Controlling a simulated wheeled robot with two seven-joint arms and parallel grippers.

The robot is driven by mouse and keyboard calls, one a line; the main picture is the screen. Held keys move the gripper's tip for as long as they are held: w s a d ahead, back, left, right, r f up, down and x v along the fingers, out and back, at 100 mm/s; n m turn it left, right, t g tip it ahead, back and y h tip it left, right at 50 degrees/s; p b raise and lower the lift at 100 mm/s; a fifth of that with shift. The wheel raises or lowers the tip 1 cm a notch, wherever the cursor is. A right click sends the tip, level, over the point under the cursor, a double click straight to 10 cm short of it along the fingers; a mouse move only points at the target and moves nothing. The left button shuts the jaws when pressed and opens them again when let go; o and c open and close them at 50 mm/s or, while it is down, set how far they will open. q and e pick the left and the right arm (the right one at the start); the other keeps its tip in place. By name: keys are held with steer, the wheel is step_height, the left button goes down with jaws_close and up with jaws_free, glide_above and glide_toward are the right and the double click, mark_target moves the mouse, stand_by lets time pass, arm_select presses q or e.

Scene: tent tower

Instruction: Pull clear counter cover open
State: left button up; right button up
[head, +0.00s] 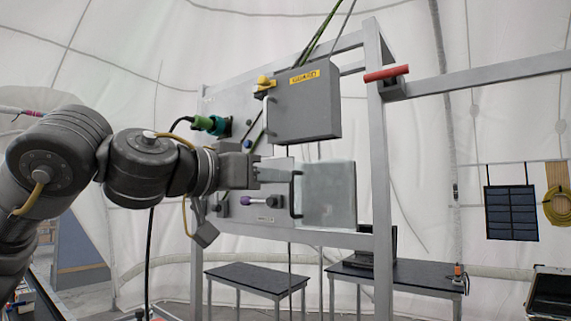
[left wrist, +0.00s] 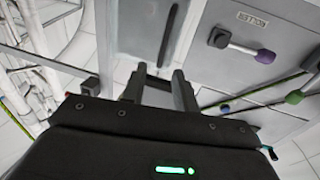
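The clear counter cover (head: 328,195) is a pale see-through panel on the right of the grey board; it stands out toward the right in the head view. A dark upright handle (head: 293,194) is on its left edge. In the left wrist view the handle (left wrist: 168,38) is a dark bar beyond the fingertips, with the cover (left wrist: 137,28) beside it. My left gripper (head: 287,176) reaches in from the left, close to the handle's upper part. In the left wrist view its fingers (left wrist: 160,82) are apart; whether they touch the handle I cannot tell. My right gripper is not in view.
A grey box with a yellow label (head: 303,103) hangs just above the cover. A purple-tipped lever (head: 246,201) and a green knob (head: 216,125) are on the board. A metal frame post (head: 379,180) stands right of the cover. Low dark tables (head: 255,276) stand behind.

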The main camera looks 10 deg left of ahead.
mark_target(318, 194)
arm_select(q)
steer(key=shift+p+x, duration=0.8)
steer(key=shift+x, duration=1.2)
steer(key=shift+c, duration=0.2)
jaws_close()
